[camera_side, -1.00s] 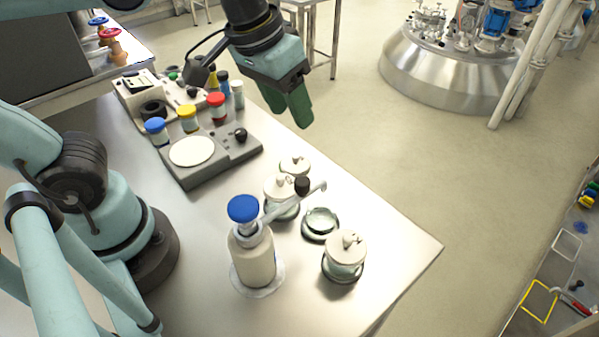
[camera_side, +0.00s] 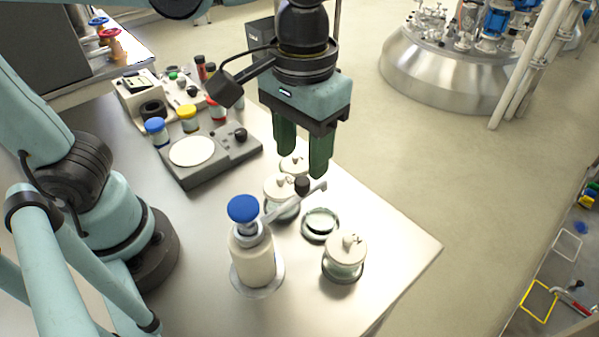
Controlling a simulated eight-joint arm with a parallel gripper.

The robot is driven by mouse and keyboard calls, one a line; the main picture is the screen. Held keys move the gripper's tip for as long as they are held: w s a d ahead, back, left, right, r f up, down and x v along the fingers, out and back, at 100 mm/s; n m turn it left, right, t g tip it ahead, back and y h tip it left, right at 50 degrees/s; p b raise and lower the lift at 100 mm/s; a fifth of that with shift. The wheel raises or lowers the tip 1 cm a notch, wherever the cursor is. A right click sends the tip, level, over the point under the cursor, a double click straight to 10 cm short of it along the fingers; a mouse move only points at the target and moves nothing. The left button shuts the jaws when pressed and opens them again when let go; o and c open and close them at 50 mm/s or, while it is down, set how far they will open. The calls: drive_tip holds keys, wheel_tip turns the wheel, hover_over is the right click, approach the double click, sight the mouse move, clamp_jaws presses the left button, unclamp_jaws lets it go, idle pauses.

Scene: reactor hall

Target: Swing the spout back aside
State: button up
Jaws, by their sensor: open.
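A cream dispenser bottle (camera_side: 252,262) with a blue top (camera_side: 243,209) stands on a round base near the front of the bench. Its pale spout (camera_side: 276,214) reaches to the upper right, over the lidded jar (camera_side: 280,188) behind, and its tip is beside the open dish (camera_side: 320,220). A black knob (camera_side: 302,185) stands on the spout near its tip. My gripper (camera_side: 302,164) is open and empty, fingers pointing down, just above and behind the knob in the picture. Whether a finger touches the knob cannot be told. The gripper partly hides a rear lidded jar (camera_side: 293,163).
Another lidded jar (camera_side: 345,254) stands right of the bottle. A grey scale (camera_side: 195,153) with a white pan, and small jars with coloured caps, such as the yellow-capped jar (camera_side: 188,119), stand at the back left. The bench (camera_side: 395,246) is clear at the right.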

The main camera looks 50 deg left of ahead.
sight(302, 181)
drive_tip(key=shift+f, duration=2.35)
clamp_jaws()
